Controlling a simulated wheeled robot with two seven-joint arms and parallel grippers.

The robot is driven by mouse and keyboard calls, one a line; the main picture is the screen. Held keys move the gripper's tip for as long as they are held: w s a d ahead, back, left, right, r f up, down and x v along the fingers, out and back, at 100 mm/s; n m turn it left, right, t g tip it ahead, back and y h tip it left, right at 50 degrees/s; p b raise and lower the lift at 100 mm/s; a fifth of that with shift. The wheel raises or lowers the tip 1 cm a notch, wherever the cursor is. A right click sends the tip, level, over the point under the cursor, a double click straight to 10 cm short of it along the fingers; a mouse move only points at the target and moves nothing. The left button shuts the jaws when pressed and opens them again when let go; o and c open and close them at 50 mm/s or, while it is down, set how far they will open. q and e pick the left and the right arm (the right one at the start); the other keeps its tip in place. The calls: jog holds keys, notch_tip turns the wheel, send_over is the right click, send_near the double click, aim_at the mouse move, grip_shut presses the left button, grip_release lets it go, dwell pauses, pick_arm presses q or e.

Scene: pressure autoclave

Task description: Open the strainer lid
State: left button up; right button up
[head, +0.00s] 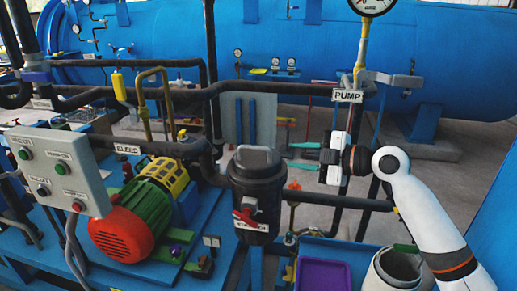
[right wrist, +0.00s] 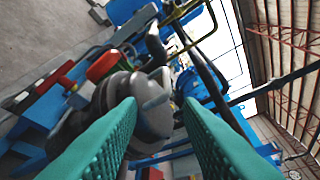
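The strainer (head: 262,205) is a dark upright canister with a label and a red handle low on its front. Its grey lid (head: 256,158) sits on top, closed, with a raised bar across it. My right gripper (head: 290,154) is to the right of the lid at about its height, with its two teal fingers spread and pointing left at it. In the right wrist view the fingers (right wrist: 160,108) are apart, and the lid (right wrist: 152,112) shows between and beyond them. Nothing is held, and a gap to the lid seems to remain. My left gripper is not in view.
A grey control box (head: 57,168) and a red-green motor (head: 135,220) stand left of the strainer. Black pipes (head: 300,88) run behind and above it. A purple tray (head: 323,275) lies at front right. A pipe labelled PUMP (head: 347,96) rises near my right gripper.

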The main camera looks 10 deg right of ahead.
aim_at(262, 148)
jog(key=p+x, duration=0.1)
jog(key=x, duration=0.2)
jog(key=p+x, duration=0.2)
jog(key=x, duration=0.2)
jog(key=r+p+x, duration=0.1)
jog(key=x, duration=0.3)
jog(key=shift+w+r, duration=0.1)
jog(key=shift+w, duration=0.05)
jog(key=shift+w+a+f+p, duration=0.25)
jog(key=shift+w+a+p, duration=0.05)
jog(key=shift+a, duration=0.05)
grip_shut()
